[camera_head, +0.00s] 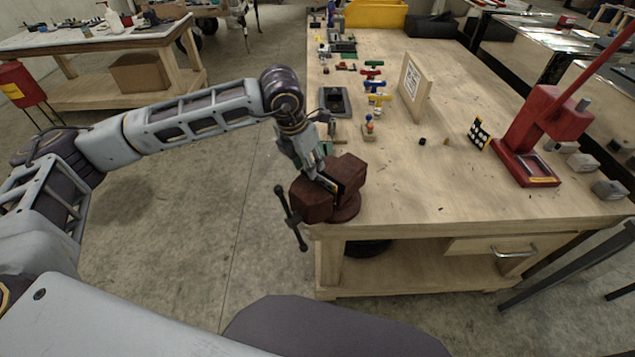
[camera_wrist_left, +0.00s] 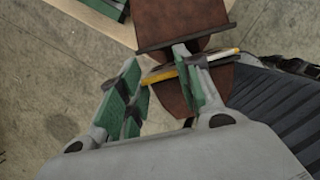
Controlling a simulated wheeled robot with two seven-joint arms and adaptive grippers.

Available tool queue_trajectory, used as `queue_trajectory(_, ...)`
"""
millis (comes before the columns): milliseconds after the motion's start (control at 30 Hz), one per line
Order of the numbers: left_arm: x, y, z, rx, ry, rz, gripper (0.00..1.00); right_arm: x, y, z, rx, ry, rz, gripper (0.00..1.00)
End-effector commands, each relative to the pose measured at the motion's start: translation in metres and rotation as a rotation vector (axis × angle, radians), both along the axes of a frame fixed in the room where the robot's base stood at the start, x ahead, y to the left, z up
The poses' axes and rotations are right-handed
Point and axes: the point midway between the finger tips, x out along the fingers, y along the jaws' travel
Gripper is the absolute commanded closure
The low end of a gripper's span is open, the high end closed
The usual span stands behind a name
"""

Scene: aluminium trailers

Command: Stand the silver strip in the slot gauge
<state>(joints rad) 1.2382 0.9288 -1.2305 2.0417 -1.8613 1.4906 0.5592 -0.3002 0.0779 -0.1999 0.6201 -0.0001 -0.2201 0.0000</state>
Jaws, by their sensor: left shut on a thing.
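My left gripper (camera_head: 320,176) is above the jaws of the dark red vise (camera_head: 313,206) at the near left table corner. In the left wrist view its green-padded fingers (camera_wrist_left: 157,66) are around a thin strip (camera_wrist_left: 222,55), yellow and pale grey, which runs across them and sticks out on the right. The strip lies close over the vise (camera_wrist_left: 185,18); I cannot tell whether it touches the vise. I cannot make out the slot gauge for certain; a black plate with white dots (camera_head: 479,134) stands on the table at the right. My right gripper is not in view.
The vise handle (camera_head: 290,218) hangs past the table edge. A wooden board with a white sheet (camera_head: 413,85) stands mid-table. Several small coloured tools lie along the left side. A red press (camera_head: 540,135) stands at the right. The table (camera_head: 425,190) right of the vise is clear.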

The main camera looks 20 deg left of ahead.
Motion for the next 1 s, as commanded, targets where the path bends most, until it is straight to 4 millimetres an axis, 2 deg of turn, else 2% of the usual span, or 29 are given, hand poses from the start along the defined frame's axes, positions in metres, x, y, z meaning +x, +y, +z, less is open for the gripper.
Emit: queue_trajectory(1000, 0.000, 0.000, 0.035, 0.000, 0.001, 0.000, 0.99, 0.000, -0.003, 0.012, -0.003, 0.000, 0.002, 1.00)
